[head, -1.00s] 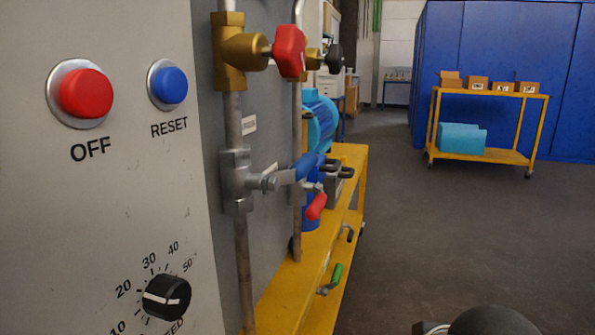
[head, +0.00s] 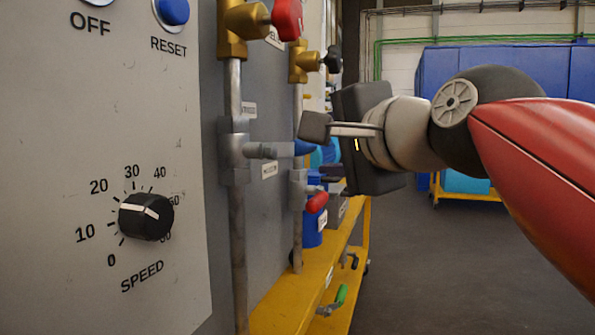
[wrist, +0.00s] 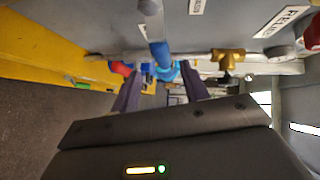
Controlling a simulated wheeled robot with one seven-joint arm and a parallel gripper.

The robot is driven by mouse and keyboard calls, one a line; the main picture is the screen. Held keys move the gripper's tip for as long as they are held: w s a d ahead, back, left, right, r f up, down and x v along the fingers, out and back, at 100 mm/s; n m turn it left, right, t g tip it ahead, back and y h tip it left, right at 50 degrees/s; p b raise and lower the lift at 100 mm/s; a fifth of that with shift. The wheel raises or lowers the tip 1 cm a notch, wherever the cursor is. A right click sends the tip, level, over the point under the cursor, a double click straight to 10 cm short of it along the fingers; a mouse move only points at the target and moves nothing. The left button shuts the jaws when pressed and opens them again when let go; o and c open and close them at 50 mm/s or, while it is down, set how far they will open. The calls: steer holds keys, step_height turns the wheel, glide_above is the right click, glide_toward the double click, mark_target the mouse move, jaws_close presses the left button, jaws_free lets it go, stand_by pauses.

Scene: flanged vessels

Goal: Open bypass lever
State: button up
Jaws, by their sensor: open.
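A grey valve with a blue-handled lever (head: 304,147) sits on the nearer upright pipe. Its arm points right, roughly level, with its far end hidden behind my gripper. A red-handled lever (head: 317,203) is on the farther pipe, and a green-handled lever (head: 341,295) is lower down. I cannot read which label says bypass. My gripper (head: 322,148) is open and empty by the blue handle's end. In the wrist view the blue handle (wrist: 160,54) lines up with the gap between my fingers (wrist: 162,88); contact cannot be told. The red handle (wrist: 120,68) shows left of it.
A panel with a speed knob (head: 146,215) and blue reset button (head: 174,11) stands at the left. Brass valves, one with a red knob (head: 287,18), are above the levers. A yellow frame (head: 290,300) runs below. The floor (head: 440,275) at right is clear.

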mark_target(309, 146)
steer(key=shift+w+a+r, duration=0.1)
steer(key=shift+w+a, duration=0.1)
steer(key=shift+w, duration=0.1)
steer(key=x, duration=0.7)
steer(key=shift+c, duration=0.2)
jaws_close()
